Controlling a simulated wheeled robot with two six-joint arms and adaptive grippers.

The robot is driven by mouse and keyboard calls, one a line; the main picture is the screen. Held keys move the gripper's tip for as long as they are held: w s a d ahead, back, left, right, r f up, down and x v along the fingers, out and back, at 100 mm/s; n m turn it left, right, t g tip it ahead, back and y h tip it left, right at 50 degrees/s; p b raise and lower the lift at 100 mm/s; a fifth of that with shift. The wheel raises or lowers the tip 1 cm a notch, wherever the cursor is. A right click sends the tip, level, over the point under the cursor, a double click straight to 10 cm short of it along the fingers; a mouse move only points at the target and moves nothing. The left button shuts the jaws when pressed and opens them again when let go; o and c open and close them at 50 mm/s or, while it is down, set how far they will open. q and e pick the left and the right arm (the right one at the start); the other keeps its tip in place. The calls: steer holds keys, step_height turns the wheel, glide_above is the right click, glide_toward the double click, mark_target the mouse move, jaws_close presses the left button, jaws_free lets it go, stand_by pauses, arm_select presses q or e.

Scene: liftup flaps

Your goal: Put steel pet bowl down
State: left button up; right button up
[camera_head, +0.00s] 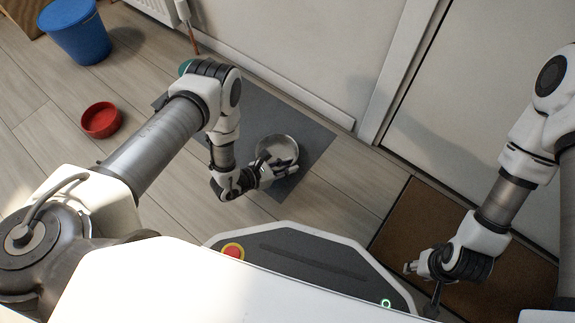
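The steel pet bowl (279,143) is a round, shiny metal bowl in the middle of the head view, over the grey mat (318,143). My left gripper (276,168) is at the bowl's near rim, with its fingers overlapping that edge, and looks shut on it. The fingers hide part of the near wall. I cannot tell whether the bowl's base touches the mat or hangs a little above it. My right gripper (420,289) is at the lower right, over the near edge of the brown doormat. Its fingers are spread and empty, well apart from the bowl.
A red bowl (101,119) and a blue bucket (77,33) stand on the wooden floor at the left. A wall with a radiator (155,8) and a white door (470,95) close off the back. The brown doormat (405,215) lies before the door.

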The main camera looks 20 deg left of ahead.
arm_select(q)
steer(key=shift+r, duration=0.15)
steer(key=p+v, duration=0.7)
steer(key=v, duration=0.4)
steer(key=shift+s+a+r, duration=0.1)
steer(key=shift+a+r, duration=0.05)
steer(key=shift+r, duration=0.1)
steer(key=shift+s+a, duration=0.2)
steer(key=shift+s, duration=0.05)
